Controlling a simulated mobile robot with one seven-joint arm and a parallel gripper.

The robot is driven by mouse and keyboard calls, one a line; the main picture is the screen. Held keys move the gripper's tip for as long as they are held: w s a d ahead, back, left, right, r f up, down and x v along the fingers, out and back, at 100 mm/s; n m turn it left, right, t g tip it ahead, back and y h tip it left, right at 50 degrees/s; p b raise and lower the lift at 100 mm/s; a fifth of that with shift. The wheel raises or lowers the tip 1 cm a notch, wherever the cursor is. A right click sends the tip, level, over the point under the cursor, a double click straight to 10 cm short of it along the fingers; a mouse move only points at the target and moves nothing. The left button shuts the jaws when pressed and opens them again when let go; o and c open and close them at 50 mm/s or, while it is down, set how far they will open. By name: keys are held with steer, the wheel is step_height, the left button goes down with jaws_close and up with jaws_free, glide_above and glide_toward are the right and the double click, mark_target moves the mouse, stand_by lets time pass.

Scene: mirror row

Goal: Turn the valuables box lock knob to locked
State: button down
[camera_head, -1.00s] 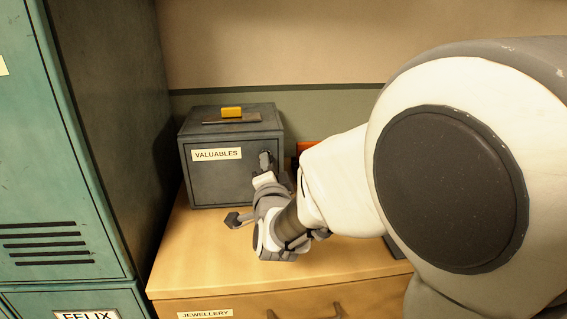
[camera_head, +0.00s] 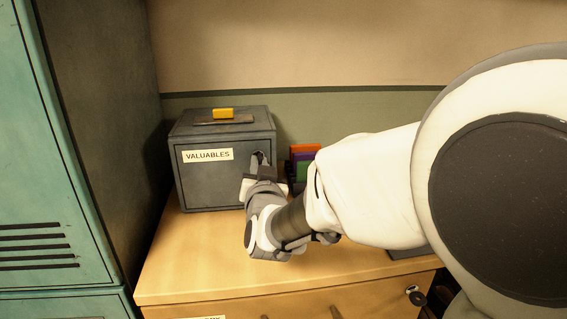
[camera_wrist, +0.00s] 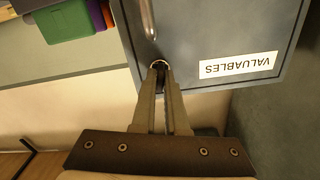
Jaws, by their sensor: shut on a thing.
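The grey valuables box (camera_head: 200,182) stands on the wooden drawer unit, its front labelled VALUABLES (camera_head: 208,155). In the wrist view the box front (camera_wrist: 205,35) appears upside down, with a metal handle bar (camera_wrist: 148,18) near the fingers. My gripper (camera_head: 257,168) is at the right side of the box front. In the wrist view my gripper (camera_wrist: 161,68) has its fingers close together on the small lock knob (camera_wrist: 160,64), which has a pale ring around it. The fingers hide most of the knob, so its setting cannot be read.
A yellow block (camera_head: 223,113) lies on the box top. Coloured upright items (camera_head: 303,160) stand right of the box, behind my arm. A teal locker (camera_head: 50,180) borders the left. The wooden top (camera_head: 185,265) is clear in front of the box.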

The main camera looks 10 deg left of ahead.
steer(key=shift+n, duration=1.6)
steer(key=c, duration=0.9)
jaws_free()
steer(key=shift+c, duration=0.2)
steer(key=b+v, duration=0.6)
steer(key=v, duration=1.1)
steer(key=shift+s, duration=0.25)
